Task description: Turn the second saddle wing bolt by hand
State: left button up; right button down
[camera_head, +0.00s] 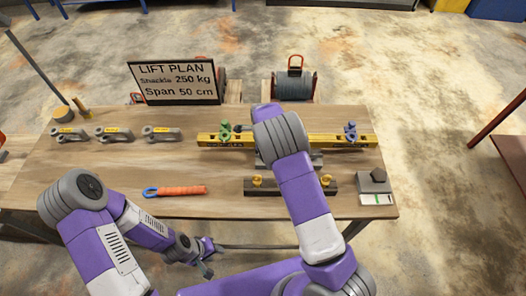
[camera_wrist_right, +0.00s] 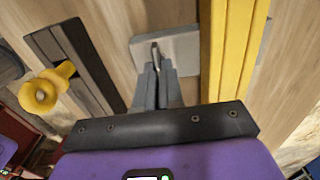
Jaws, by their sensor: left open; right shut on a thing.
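A yellow beam (camera_head: 342,141) lies along the back half of the bench, with a green fitting (camera_head: 225,131) on its left part and a blue fitting (camera_head: 350,131) on its right part. My right arm covers the beam's middle and hides its gripper in the head view. In the right wrist view, my right gripper (camera_wrist_right: 156,68) is shut on a thin grey upright piece, apparently the wing bolt (camera_wrist_right: 155,50), over a grey plate (camera_wrist_right: 180,48) beside the beam (camera_wrist_right: 232,50). My left gripper (camera_head: 206,262) is open and empty, low in front of the bench edge.
A dark bar (camera_head: 290,187) with two yellow eye fittings lies in front of the beam. The bench's left front is mostly clear.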

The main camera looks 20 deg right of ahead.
jog(key=shift+w+r, duration=0.25)
jog(key=c, duration=1.3)
grip_release()
jog(key=shift+s, duration=0.1)
jog(key=shift+o, duration=0.2)
jog(key=shift+f, duration=0.15)
notch_tip(320, 180, up, 8)
jog(key=shift+f, duration=0.2)
